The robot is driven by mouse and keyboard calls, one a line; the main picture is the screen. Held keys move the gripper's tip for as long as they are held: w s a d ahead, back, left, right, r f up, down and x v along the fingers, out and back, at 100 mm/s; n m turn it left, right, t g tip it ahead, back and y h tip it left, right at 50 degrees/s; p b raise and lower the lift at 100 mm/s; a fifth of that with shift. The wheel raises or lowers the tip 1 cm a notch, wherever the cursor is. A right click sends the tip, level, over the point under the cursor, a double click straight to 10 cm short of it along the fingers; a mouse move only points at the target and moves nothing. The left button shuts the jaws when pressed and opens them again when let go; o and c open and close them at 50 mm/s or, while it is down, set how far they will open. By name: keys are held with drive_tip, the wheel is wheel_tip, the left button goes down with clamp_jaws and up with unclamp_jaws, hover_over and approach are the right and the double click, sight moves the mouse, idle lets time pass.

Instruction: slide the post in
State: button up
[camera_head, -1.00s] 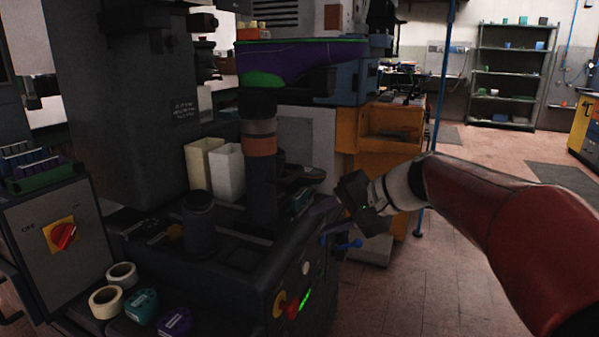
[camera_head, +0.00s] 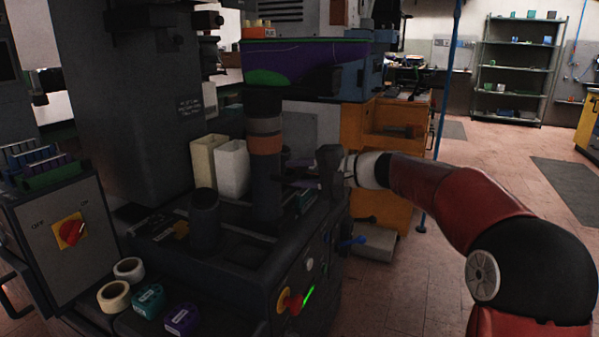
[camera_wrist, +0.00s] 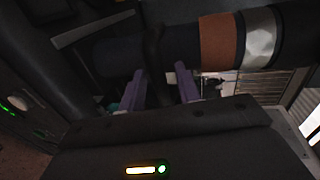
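The post (camera_head: 266,195) is a dark upright cylinder with a brown band and a grey band near its upper part. It stands on the machine bed (camera_head: 255,262), and its top is beneath a purple and green part (camera_head: 310,62). My gripper (camera_head: 287,172) is at the post's right side, with its fingers pointing left at it. In the wrist view the two purple fingers (camera_wrist: 161,88) are apart, and the banded post (camera_wrist: 185,42) runs across just beyond their tips. I cannot tell whether they touch it. The post's lower end is partly dark in the wrist view.
A short dark cylinder (camera_head: 205,222) stands left of the post. Cream and white bins (camera_head: 232,168) stand behind it. Open floor (camera_head: 400,285) lies to the right.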

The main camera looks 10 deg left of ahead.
drive_tip(key=shift+a, duration=0.1)
clamp_jaws()
drive_tip(key=shift+a, duration=0.1)
idle(0.3)
